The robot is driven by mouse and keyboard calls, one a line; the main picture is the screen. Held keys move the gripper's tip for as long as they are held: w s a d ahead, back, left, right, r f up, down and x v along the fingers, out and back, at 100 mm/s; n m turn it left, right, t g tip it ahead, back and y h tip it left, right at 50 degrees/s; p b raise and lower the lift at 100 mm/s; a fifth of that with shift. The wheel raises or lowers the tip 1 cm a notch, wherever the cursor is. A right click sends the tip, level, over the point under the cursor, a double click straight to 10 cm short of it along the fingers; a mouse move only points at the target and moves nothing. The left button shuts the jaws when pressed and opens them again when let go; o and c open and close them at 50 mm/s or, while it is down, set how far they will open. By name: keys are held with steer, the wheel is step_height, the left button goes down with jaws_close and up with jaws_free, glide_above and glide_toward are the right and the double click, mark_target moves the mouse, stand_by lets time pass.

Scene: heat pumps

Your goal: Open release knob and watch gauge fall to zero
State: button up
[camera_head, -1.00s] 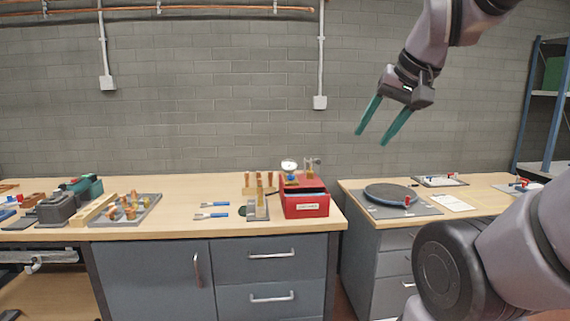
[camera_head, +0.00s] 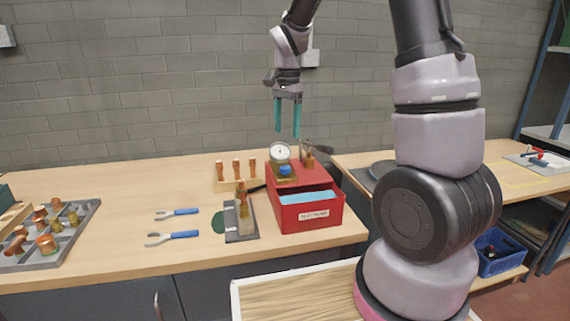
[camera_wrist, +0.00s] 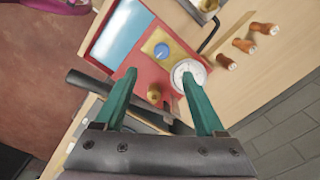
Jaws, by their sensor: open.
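A red box (camera_head: 308,216) stands near the front edge of the bench, with a round white gauge (camera_head: 280,153) and a blue knob (camera_head: 285,170) on a brass-coloured block at its back. In the wrist view the blue knob (camera_wrist: 162,51) and the gauge (camera_wrist: 189,73) lie beyond my fingertips; the gauge is partly behind the right finger. The gauge's reading is too small to tell. My gripper (camera_head: 287,134) points down above the back of the red box, with its green fingers apart and empty. It also shows in the wrist view (camera_wrist: 160,88).
A dark lever handle and brass fitting (camera_head: 310,155) sit beside the gauge. A wooden rack with copper pieces (camera_head: 237,184), a grey fixture (camera_head: 241,234) and two blue-handled tools (camera_head: 176,235) lie to the left. Open bench lies at far left-centre.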

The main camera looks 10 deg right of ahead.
mark_target(285, 167)
steer(key=f, duration=1.2)
steer(key=shift+w+a+f, duration=0.1)
steer(key=shift+w+a, duration=0.05)
steer(key=shift+w, duration=0.2)
jaws_close()
